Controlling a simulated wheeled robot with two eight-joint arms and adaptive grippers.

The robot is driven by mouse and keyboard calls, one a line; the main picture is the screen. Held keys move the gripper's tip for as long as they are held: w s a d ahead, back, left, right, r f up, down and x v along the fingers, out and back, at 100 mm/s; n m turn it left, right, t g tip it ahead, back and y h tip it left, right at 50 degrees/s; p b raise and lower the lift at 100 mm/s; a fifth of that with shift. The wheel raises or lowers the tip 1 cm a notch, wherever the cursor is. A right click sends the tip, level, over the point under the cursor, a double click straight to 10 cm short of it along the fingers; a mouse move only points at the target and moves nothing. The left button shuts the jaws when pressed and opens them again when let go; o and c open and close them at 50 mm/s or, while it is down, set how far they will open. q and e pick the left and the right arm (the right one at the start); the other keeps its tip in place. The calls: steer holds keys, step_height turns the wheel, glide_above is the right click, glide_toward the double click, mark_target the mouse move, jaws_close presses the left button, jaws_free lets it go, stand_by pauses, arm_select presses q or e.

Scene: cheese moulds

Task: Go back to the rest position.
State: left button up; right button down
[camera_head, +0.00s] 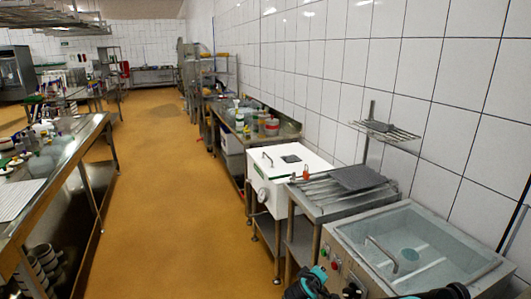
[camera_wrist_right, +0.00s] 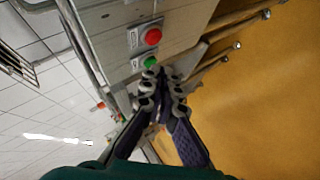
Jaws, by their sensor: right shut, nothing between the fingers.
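My right gripper (camera_wrist_right: 163,78) shows in the right wrist view with its dark fingers together and nothing held between them. It is in front of a panel with a red button (camera_wrist_right: 153,36) and a green button (camera_wrist_right: 151,62). In the head view, black and teal parts of my right arm show at the bottom edge, beside the front of a steel basin unit (camera_head: 345,240). My left gripper is not in view.
A white vat (camera_head: 283,183) and a steel draining table (camera_head: 330,208) stand left of the basin unit, along the tiled wall. A steel worktable (camera_head: 62,170) with several items stands at the left. The yellow floor (camera_head: 180,200) between is clear.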

steer(key=s+r+m+g+y, duration=0.15)
steer(key=s+r, duration=0.25)
steer(key=s, duration=0.4)
steer(key=s+r+m+g+y, duration=0.15)
steer(key=s+r, duration=0.25)
steer(key=s, duration=0.4)
steer(key=s+a+m+y, duration=0.1)
steer(key=s, duration=0.7)
steer(key=s+a+f+m+y, duration=0.1)
steer(key=s+m, duration=0.1)
steer(key=s, duration=0.5)
steer(key=shift+s+a+m+y, duration=0.3)
steer(key=shift+s, duration=0.1)
steer(key=shift+f, duration=0.1)
stand_by(0.8)
